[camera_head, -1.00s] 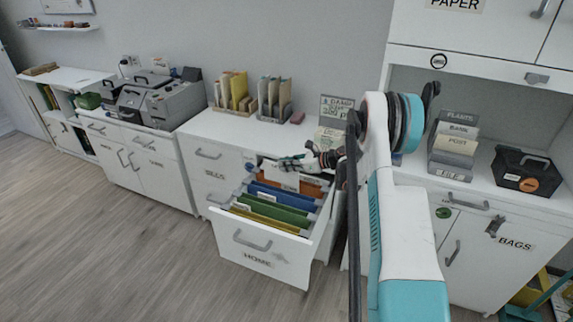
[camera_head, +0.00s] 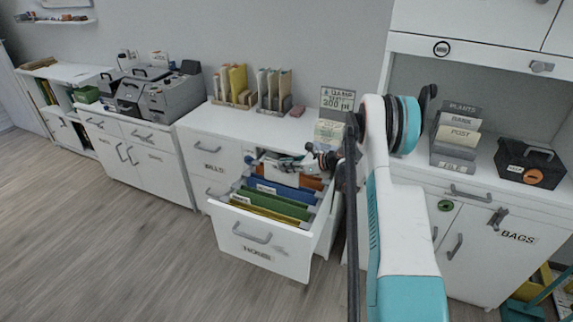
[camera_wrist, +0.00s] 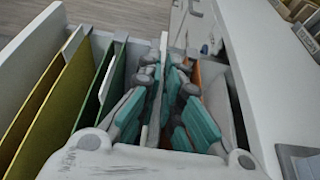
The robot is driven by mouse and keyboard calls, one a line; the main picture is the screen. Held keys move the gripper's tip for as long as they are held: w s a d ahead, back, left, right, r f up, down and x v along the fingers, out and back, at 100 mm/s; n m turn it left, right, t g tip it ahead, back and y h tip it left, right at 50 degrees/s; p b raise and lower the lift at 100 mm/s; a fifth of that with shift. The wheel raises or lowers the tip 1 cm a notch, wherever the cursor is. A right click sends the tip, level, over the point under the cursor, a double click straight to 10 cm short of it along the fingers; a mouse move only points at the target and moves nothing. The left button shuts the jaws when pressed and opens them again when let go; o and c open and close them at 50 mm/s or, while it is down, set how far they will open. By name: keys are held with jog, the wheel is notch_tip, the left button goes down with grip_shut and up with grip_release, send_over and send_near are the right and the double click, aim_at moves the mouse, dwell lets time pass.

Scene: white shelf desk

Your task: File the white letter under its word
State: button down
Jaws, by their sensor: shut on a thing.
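My gripper (camera_head: 290,162) reaches over the open drawer (camera_head: 262,252) labelled HOME and is shut on the white letter (camera_head: 272,171). The letter is upright, with its lower part hidden in the drawer behind the blue folder (camera_head: 280,191); the orange folder (camera_head: 311,183) shows behind it. In the wrist view my gripper (camera_wrist: 158,78) has its teal fingers on both sides of the letter (camera_wrist: 163,48), seen as a thin edge. Green folders (camera_head: 270,207) and a yellow folder (camera_head: 262,214) are nearer the drawer front. The words on the folder tabs are too small to read.
Folder racks (camera_head: 231,90) and a sign (camera_head: 336,103) stand on the counter behind the drawer. Grey boxes (camera_head: 160,98) are to the left. A tiered sorter (camera_head: 455,145) and a black box (camera_head: 530,165) stand at the right. The floor in front is clear.

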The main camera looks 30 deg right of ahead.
jog(key=shift+f, duration=1.45)
jog(key=c, duration=1.7)
grip_release()
jog(key=shift+s, duration=0.1)
jog(key=v, duration=1.1)
jog(key=shift+s+d+r, duration=0.25)
